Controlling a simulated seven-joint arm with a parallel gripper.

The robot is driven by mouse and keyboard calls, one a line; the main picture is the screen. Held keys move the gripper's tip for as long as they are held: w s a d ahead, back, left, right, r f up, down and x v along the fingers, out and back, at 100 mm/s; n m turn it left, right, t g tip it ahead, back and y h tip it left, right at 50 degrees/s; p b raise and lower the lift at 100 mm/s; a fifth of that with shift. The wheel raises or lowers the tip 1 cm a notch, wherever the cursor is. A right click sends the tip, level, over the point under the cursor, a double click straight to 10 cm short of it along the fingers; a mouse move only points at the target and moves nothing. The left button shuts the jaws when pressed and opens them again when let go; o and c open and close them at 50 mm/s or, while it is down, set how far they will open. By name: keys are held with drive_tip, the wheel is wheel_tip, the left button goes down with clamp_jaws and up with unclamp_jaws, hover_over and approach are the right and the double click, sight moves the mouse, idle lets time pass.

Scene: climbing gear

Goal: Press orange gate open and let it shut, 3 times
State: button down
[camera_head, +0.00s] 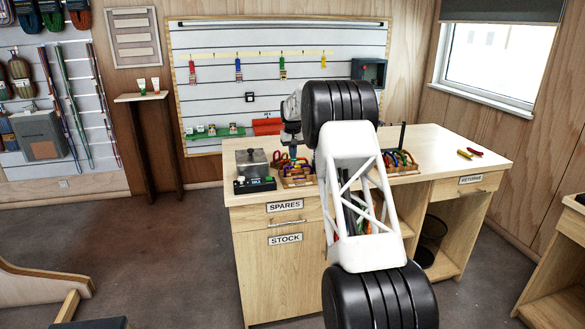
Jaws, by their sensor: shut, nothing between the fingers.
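My arm rises from the bottom of the view and bends over the wooden workbench (460,149). My gripper (292,153) is small in the view, pointing down just above the left carabiner rack (297,182). Its fingers are shut with nothing between them. The left rack holds several coloured carabiners, partly hidden by my gripper and arm. The right carabiner rack (404,170) holds more coloured carabiners, partly behind my arm. I cannot single out the orange gate at this size, nor tell whether the fingertips touch any carabiner.
A grey device with a black base (254,184) stands left of the left rack. Red and yellow tools (470,153) lie at the bench's right, where the top is mostly clear. Coloured slings (238,70) hang on the slatted wall panel behind. A drawer labelled SPARES (285,206) is shut.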

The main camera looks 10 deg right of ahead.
drive_tip(key=shift+r, duration=2.85)
drive_tip(key=shift+r, duration=0.1)
drive_tip(key=shift+s+r+h, duration=0.25)
drive_tip(key=shift+r+h, duration=0.1)
drive_tip(key=shift+r, duration=0.35)
drive_tip(key=shift+s+r+h, duration=0.2)
drive_tip(key=shift+r+h, duration=0.15)
drive_tip(key=shift+r, duration=0.3)
drive_tip(key=shift+f, duration=0.15)
drive_tip(key=shift+f, duration=3.15)
